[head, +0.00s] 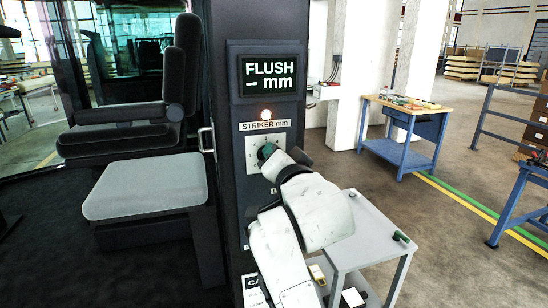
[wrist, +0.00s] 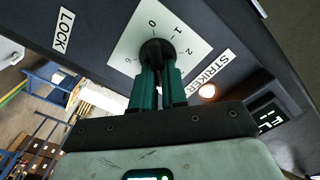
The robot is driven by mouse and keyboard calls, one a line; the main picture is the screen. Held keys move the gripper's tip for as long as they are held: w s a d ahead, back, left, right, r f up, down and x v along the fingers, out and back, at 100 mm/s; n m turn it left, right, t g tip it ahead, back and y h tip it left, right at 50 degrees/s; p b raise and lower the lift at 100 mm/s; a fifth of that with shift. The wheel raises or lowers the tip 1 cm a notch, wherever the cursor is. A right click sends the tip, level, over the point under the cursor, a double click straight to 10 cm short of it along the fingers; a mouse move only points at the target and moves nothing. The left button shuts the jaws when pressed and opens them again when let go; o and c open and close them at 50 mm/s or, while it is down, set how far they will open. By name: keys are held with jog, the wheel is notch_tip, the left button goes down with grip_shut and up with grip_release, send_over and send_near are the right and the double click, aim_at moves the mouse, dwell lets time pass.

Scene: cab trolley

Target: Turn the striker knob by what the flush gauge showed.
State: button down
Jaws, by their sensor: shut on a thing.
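The striker knob (wrist: 157,50) is a dark round knob on a white dial plate (wrist: 124,56) with numbers, 0 and 2 among them. My gripper (wrist: 157,72) has green fingers and is shut on the knob. The flush gauge display (head: 268,76) reads "FLUSH -- mm", with dashes and no number. I cannot tell exactly where the knob points.
A lamp (head: 266,114) glows above the striker label. A LOCK label (wrist: 64,29) sits on the same panel. A grey trolley (head: 366,228) stands close by my arm at right.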

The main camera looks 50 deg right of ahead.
dwell(0.3)
jog(key=c, duration=1.2)
grip_release()
jog(key=shift+o, duration=0.2)
jog(key=p+v, duration=0.7)
jog(key=v, duration=0.3)
jog(key=shift+s+a, duration=0.2)
jog(key=shift+s, duration=0.1)
